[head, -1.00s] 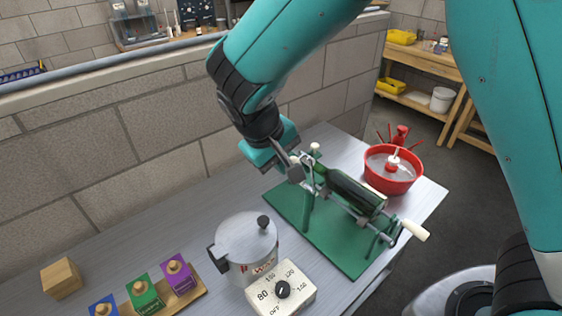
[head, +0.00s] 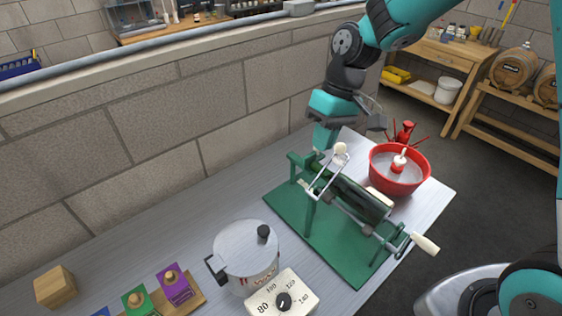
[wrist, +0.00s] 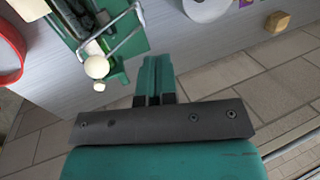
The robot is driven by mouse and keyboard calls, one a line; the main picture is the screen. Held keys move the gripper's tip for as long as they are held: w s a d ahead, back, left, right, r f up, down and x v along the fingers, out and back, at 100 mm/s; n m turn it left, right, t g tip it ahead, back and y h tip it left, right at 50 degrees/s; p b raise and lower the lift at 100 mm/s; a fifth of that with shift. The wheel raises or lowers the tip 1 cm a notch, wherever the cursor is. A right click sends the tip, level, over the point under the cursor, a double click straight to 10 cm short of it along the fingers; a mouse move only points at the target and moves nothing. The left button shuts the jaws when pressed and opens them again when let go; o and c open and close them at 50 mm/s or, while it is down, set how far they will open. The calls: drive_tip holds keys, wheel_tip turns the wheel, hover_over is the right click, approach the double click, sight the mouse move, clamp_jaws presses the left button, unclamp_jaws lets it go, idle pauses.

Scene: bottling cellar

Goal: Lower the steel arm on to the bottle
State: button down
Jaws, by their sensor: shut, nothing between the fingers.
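A dark green bottle (head: 362,199) lies in a green cutting stand (head: 352,262). The steel arm (head: 325,176) is a bent bar frame with a white ball knob (head: 340,149). It rises at a slant near the bottle's far end; whether it touches the glass I cannot tell. In the wrist view the steel arm (wrist: 124,41) and its knob (wrist: 97,66) are at upper left, partly covering the bottle. My gripper (head: 321,146) is shut and empty, pointing down just behind the knob. Its fingers (wrist: 153,62) show beside the stand, apart from the knob.
A red bowl (head: 399,174) stands behind the stand, to the right. A white-handled crank (head: 425,243) sticks out at the stand's near end. A steel pot (head: 246,254) and a dial box (head: 281,297) are left of it. A block wall (head: 160,140) runs behind the bench.

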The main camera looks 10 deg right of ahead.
drive_tip(key=w+d+f+y+b, duration=0.1)
drive_tip(key=w+d+f, duration=0.2)
drive_tip(key=d+f, duration=0.2)
drive_tip(key=w+d+f+g+y+b, duration=0.1)
drive_tip(key=w+d+f+b, duration=0.1)
drive_tip(key=d+f, duration=0.3)
drive_tip(key=shift+w+d+y, duration=0.3)
drive_tip(key=shift+w+d, duration=0.25)
drive_tip(key=shift+d, duration=0.3)
drive_tip(key=c, duration=1.9)
unclamp_jaws()
drive_tip(key=shift+s+d+f+b, duration=0.15)
drive_tip(key=shift+f+b, duration=0.2)
drive_tip(key=shift+f, duration=0.6)
clamp_jaws()
drive_tip(key=w+d+r+p, duration=0.3)
drive_tip(key=w+d+r, duration=0.3)
drive_tip(key=d+r, duration=0.3)
drive_tip(key=shift+r+p, duration=0.15)
drive_tip(key=shift+p, duration=0.15)
